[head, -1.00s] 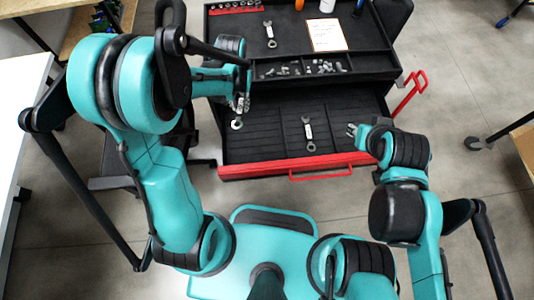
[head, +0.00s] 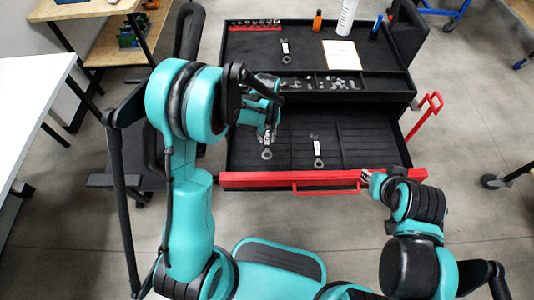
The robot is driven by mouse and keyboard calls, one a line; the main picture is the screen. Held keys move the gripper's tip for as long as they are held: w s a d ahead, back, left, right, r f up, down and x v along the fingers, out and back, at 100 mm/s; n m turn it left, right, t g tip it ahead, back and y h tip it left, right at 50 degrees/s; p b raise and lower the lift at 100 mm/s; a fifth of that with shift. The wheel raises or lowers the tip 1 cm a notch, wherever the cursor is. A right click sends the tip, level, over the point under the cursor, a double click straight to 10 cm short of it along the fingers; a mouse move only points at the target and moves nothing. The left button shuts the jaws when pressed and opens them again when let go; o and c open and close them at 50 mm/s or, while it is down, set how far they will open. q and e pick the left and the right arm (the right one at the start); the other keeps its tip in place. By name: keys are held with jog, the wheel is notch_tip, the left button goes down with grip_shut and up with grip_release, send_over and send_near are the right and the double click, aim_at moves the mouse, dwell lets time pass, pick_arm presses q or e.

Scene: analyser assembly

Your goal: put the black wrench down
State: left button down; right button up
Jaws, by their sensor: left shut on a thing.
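My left gripper (head: 266,134) points down over the left part of the open drawer and is shut on a wrench (head: 266,153). The wrench hangs roughly upright, with a dark grey ring end low and a pale label near the fingers. Its upper part is hidden by the gripper. Whether its tip touches the drawer floor I cannot tell. A second wrench (head: 318,152) with a white label lies in the drawer (head: 365,145) to the right. My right gripper (head: 368,180) is at the right end of the drawer's red front; its opening is unclear.
On the cabinet top (head: 250,55) lie another wrench (head: 285,50), a white card (head: 342,53) and a row of sockets (head: 255,23). An orange bottle (head: 317,20) and a white bottle (head: 347,17) stand behind. A compartment strip (head: 340,84) holds small parts. The drawer's right side is free.

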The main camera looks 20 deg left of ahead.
pick_arm(q)
notch_tip(320, 180, down, 9)
jog(key=b, duration=0.3)
jog(key=shift+r+b, duration=0.1)
jog(key=shift+b, duration=0.25)
jog(key=shift+r, duration=0.1)
jog(key=c, duration=1.3)
grip_release()
jog(key=shift+c, duration=0.2)
